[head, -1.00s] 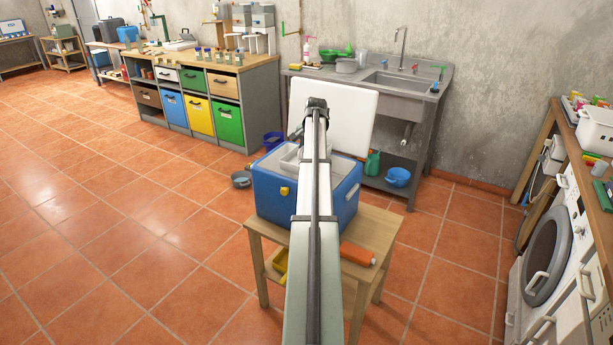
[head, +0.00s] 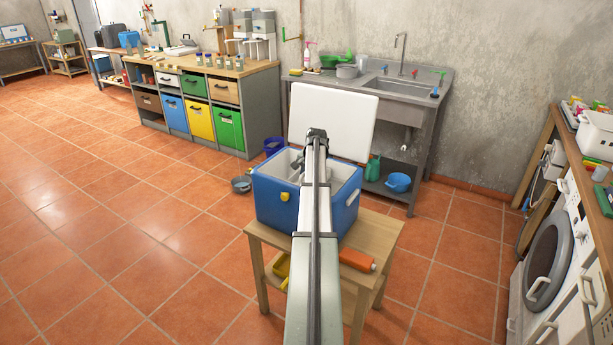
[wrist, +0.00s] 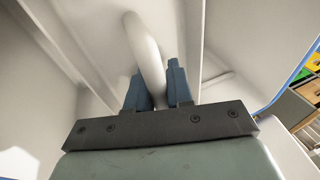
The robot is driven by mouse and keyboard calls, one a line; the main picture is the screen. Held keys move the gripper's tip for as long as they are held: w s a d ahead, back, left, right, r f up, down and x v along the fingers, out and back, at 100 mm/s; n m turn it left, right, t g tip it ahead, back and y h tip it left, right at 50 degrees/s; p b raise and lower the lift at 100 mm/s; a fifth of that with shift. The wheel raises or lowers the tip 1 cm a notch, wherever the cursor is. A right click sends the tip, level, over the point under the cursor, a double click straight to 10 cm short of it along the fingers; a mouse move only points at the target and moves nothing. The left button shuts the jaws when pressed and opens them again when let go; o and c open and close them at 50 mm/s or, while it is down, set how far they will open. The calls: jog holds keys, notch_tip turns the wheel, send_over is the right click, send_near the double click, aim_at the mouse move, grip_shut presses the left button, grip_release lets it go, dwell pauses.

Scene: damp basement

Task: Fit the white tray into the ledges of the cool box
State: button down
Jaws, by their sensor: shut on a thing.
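The blue cool box (head: 272,208) stands on a small wooden table, its white lid (head: 345,122) open and upright at the back. In the wrist view my gripper (wrist: 158,84) is shut, its blue fingers on either side of the curved white handle (wrist: 143,42) of the tray. The tray is down inside the cool box, among its pale inner walls; a blue edge of the box (wrist: 298,78) shows at right. In the head view my arm hides most of the tray and the gripper. White on white, I cannot tell whether the tray touches the ledges.
A sink unit (head: 405,102) stands behind, a washing machine (head: 548,265) at right, and a drawer bench (head: 262,98) at back left.

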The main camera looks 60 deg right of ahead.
jog(key=shift+f, duration=0.15)
jog(key=c, duration=1)
grip_release()
jog(key=v, duration=1.2)
jog(key=shift+r, duration=0.25)
